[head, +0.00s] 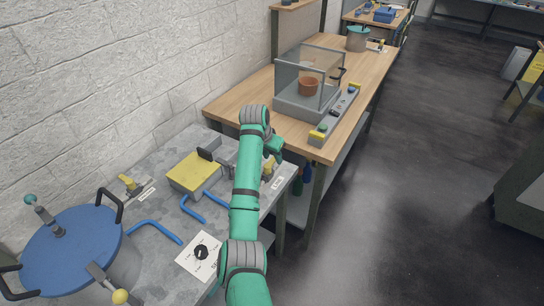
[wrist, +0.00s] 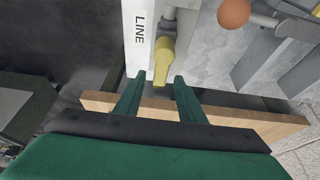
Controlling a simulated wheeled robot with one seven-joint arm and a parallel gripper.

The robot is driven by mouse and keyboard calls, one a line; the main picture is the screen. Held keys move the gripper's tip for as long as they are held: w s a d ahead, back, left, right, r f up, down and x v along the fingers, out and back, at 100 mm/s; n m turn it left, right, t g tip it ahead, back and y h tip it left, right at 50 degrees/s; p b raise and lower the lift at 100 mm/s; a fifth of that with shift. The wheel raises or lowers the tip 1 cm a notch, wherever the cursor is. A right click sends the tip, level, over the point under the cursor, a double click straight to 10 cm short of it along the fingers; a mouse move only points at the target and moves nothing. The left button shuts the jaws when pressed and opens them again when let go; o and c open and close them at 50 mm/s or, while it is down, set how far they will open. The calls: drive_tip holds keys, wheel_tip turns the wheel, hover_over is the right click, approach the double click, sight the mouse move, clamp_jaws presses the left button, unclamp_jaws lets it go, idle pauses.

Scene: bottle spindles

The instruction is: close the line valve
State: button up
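The line valve's yellow handle (wrist: 165,62) shows in the wrist view beside a white label (wrist: 140,32) reading LINE. The handle points down the picture toward my gripper. My gripper (wrist: 160,77) is open, with its two green fingers apart and the handle's end appearing between their tips; I cannot tell whether either finger touches it. In the head view, a small yellow handle (head: 268,168) lies just below my green gripper (head: 276,158), near the grey bench's right end, with a white label (head: 278,182) by it. My arm partly hides this area.
The grey bench also holds a blue-lidded pot (head: 75,250), a yellow-topped box (head: 194,172), another yellow valve (head: 128,182), blue pipes and a dial (head: 201,252). A wooden bench (head: 240,108) with a clear-walled box (head: 305,85) stands beyond. An orange ball knob (wrist: 234,13) sits near the handle.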

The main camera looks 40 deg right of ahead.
clamp_jaws()
